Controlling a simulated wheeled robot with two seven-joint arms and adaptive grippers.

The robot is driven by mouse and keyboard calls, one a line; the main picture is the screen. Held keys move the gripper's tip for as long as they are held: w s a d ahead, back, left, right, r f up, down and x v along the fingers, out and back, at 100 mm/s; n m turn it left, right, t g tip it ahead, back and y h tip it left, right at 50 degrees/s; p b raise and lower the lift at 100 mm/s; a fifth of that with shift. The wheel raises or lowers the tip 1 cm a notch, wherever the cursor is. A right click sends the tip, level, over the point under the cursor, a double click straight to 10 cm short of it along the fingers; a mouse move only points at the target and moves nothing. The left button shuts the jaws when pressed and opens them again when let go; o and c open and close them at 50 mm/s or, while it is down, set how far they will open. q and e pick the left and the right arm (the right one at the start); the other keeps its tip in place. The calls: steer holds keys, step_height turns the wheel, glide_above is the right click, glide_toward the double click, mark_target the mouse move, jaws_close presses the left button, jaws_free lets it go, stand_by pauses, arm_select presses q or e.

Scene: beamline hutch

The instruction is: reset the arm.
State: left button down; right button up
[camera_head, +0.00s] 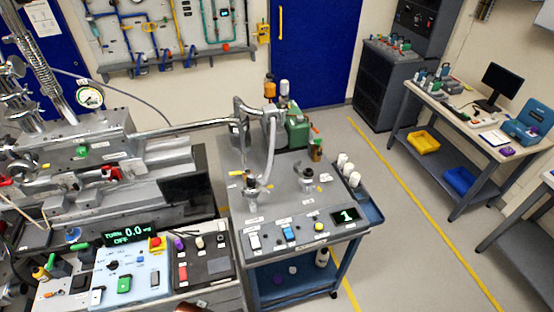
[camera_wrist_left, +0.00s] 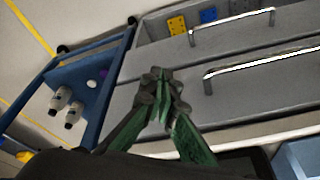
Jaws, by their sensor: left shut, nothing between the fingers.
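My left gripper (camera_wrist_left: 158,88) shows in the left wrist view, with dark grey and green fingers. Its fingertips are together, with nothing between them. It is in front of a grey drawer unit (camera_wrist_left: 165,60) with silver bar handles, and no contact with it shows. In the head view neither gripper can be made out. My right gripper is in neither view.
A blue cart (camera_head: 300,262) with switches and a display reading 1 stands at the centre, beside a control panel (camera_head: 133,290). A lab bench (camera_head: 462,128) with a monitor is at right. Open floor (camera_head: 400,225) with a yellow line lies between.

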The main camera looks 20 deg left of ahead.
arm_select(q)
steer(key=s+f+b, duration=0.1)
steer(key=s+f, duration=0.2)
steer(key=f, duration=1.3)
steer(key=s+f+m+g+b, duration=0.1)
steer(key=s+f+g+b, duration=0.1)
steer(key=s+f, duration=1.8)
steer(key=shift+d+f, duration=0.45)
steer(key=shift+f, duration=0.1)
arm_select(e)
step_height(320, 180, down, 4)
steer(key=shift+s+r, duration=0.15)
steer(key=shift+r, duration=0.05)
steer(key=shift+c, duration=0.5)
